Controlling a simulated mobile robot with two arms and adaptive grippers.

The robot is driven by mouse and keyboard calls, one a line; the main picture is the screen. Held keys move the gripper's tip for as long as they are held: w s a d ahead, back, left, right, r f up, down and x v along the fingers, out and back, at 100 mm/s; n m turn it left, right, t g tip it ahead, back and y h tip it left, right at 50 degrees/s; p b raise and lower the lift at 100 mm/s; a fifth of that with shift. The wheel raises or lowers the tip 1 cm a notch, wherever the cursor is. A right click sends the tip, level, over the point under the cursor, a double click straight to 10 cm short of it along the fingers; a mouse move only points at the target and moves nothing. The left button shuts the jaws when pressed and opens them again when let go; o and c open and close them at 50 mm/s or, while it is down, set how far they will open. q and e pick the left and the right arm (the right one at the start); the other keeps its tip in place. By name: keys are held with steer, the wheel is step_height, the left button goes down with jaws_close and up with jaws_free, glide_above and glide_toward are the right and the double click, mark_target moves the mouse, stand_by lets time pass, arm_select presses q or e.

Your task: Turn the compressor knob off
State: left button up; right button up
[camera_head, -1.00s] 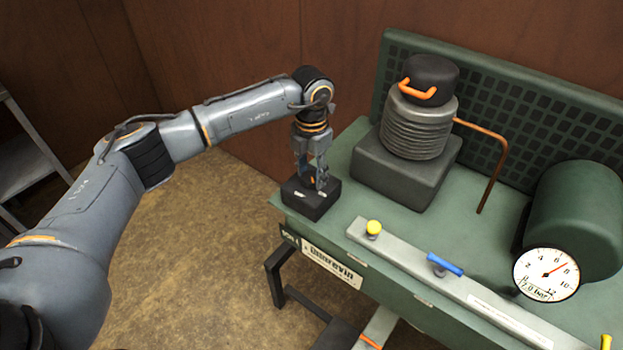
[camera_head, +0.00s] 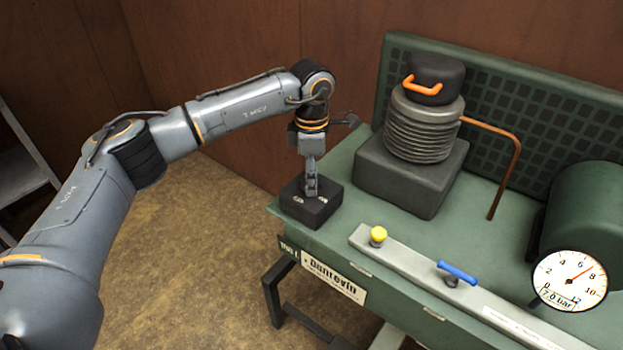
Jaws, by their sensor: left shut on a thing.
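The compressor knob sits on a small black box (camera_head: 312,212) at the left corner of the green bench. My left gripper (camera_head: 312,192) points down onto the top of this box and is shut on the knob, which its fingers now hide. White marks show on the box top on both sides of the fingers. My right gripper is not in view.
The green bench (camera_head: 400,200) carries a grey ribbed compressor (camera_head: 425,130) with an orange handle and a copper pipe (camera_head: 510,165). A rail (camera_head: 410,267) holds a yellow knob (camera_head: 378,235) and a blue lever (camera_head: 457,272). A round gauge (camera_head: 570,280) stands at right.

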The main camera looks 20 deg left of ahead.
arm_select(q)
steer(key=shift+m, duration=0.4)
steer(key=o, duration=1.1)
steer(key=shift+o, duration=0.2)
steer(key=shift+r, duration=0.1)
step_height(320, 180, up, 12)
steer(key=shift+f, duration=0.2)
